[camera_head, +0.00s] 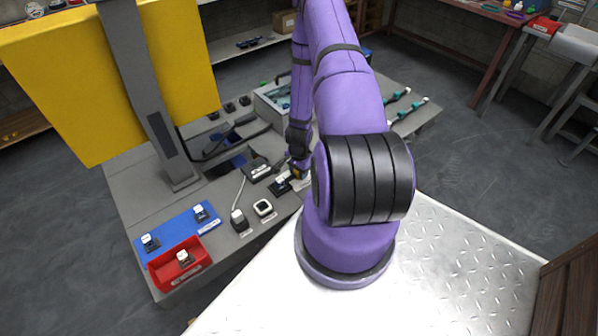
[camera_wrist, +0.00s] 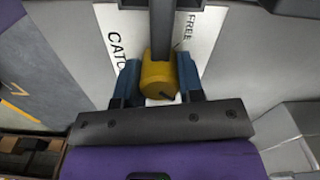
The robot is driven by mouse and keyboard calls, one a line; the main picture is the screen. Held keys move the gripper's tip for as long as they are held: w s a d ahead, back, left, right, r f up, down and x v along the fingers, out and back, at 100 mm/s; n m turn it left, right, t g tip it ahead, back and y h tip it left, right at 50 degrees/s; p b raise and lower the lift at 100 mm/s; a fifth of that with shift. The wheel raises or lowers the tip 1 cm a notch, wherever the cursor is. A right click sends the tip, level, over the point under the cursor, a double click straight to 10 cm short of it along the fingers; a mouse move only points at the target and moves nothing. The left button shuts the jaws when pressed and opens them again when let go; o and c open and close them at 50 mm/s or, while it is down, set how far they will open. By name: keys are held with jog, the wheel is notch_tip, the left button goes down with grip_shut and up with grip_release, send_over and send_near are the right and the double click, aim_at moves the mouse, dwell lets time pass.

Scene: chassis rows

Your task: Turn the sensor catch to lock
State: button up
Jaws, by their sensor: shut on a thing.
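The catch is a yellow round knob (camera_wrist: 157,76) with a dark bar (camera_wrist: 162,25) running from it toward the top of the wrist view. It sits on a white label plate (camera_wrist: 135,32). The plate reads "CATC…" to the left of the bar and "FREE" to the right; the rest of the lettering is hidden. My gripper (camera_wrist: 160,78) has its two blue fingers on either side of the knob and is shut on it. In the head view a small yellow part (camera_head: 296,174) shows at the end of my arm, partly hidden by the arm.
The grey bench (camera_head: 140,190) carries a blue mat (camera_head: 178,229) and a red tray (camera_head: 165,275) with small devices at left. Black devices and a white-faced one (camera_head: 263,208) stand near my gripper. A yellow panel (camera_head: 60,90) on a grey post rises at the back left.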

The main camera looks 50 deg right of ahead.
jog(key=o, duration=0.9)
notch_tip(320, 180, up, 11)
jog(key=shift+f, duration=0.1)
dwell(0.5)
